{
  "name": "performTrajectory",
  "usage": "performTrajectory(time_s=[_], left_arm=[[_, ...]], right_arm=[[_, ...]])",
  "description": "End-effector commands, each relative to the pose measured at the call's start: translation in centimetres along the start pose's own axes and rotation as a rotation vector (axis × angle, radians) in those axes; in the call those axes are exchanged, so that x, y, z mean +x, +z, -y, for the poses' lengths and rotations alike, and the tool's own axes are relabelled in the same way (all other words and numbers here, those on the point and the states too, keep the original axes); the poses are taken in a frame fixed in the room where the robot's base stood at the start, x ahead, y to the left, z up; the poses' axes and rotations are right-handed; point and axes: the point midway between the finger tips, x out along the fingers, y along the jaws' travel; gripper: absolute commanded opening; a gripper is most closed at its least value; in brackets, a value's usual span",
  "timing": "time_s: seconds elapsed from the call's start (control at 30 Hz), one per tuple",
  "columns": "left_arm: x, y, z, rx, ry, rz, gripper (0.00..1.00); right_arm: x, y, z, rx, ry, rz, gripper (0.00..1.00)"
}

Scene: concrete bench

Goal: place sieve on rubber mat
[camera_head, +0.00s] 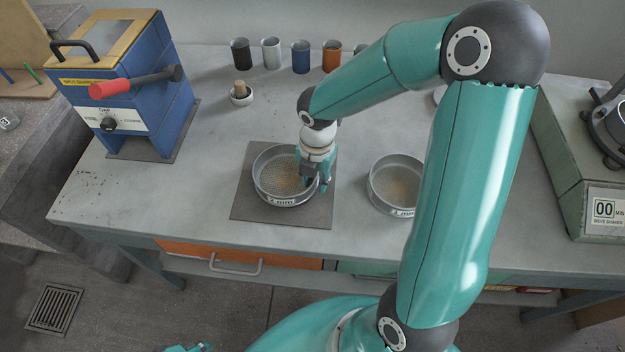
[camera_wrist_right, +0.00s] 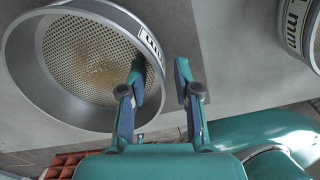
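A round metal sieve (camera_head: 268,197) marked 2 mm sits on the dark grey rubber mat (camera_head: 246,211), inside the mat's edges. A second metal sieve (camera_head: 378,203), marked 1 mm, stands on the bench right of the mat. My right gripper (camera_head: 317,185) is at the right rim of the 2 mm sieve. In the right wrist view my right gripper (camera_wrist_right: 161,70) has its fingers apart, one over the inside of the sieve (camera_wrist_right: 88,60) and one outside its wall. Contact with the wall is not clear. My left gripper (camera_head: 190,348) barely shows at the bottom edge.
A blue machine (camera_head: 150,95) with a red-handled lever stands left. Several cups (camera_head: 301,57) line the back, with a small mortar (camera_head: 241,95) before them. A sieve shaker (camera_head: 590,170) stands right. Clear bench lies left of the mat.

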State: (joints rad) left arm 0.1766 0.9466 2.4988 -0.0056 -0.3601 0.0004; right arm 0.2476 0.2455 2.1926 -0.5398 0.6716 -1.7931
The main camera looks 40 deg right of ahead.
Motion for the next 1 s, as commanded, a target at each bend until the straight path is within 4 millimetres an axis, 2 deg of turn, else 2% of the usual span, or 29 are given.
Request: performTrajectory(time_s=[0.2,0.37,0.8,1.0], left_arm=[[-0.1,0.0,-0.1,0.0,0.0,0.0,0.4],[-0.3,0.0,-0.1,0.0,0.0,0.0,0.4],[-1.1,0.0,-0.4,0.0,0.0,0.0,0.4],[-1.2,0.0,-0.4,0.0,0.0,0.0,0.4]], right_arm=[[-0.2,0.0,0.0,0.0,0.0,0.0,0.31],[-1.4,0.1,-0.1,0.0,0.003,0.003,0.31],[-9.7,0.0,-0.1,0.0,0.005,0.002,0.31],[-11.8,0.0,-0.1,-0.001,0.002,0.001,0.31]])
